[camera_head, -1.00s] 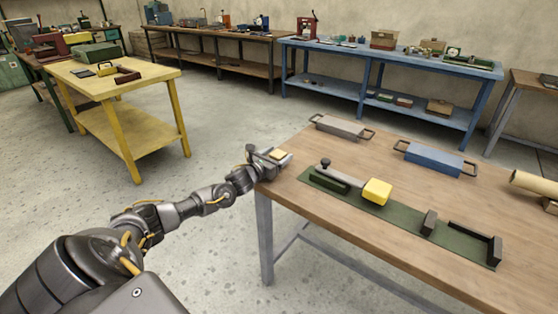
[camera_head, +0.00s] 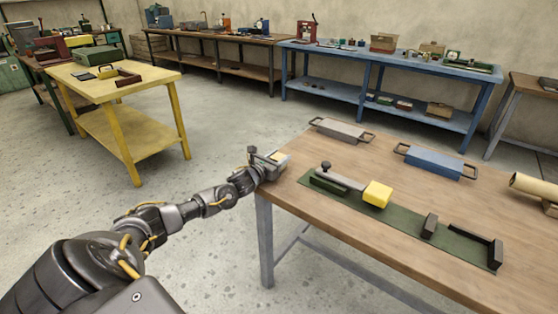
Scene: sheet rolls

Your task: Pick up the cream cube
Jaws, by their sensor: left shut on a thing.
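My left gripper (camera_head: 271,162) is over the near left edge of the wooden table. It is shut on the cream cube (camera_head: 281,157). Only a small pale top part of the cube shows; the gripper's dark fingers hide the rest. I cannot tell whether the cube touches the tabletop or is held just above it. My right gripper is not in view.
On the wooden table (camera_head: 330,223), a green fixture plate (camera_head: 395,226) carries a yellow block (camera_head: 377,194) on a grey lever and dark stops. A grey handled block (camera_head: 341,130), a blue one (camera_head: 434,161) and a cream roll (camera_head: 533,186) lie behind and right.

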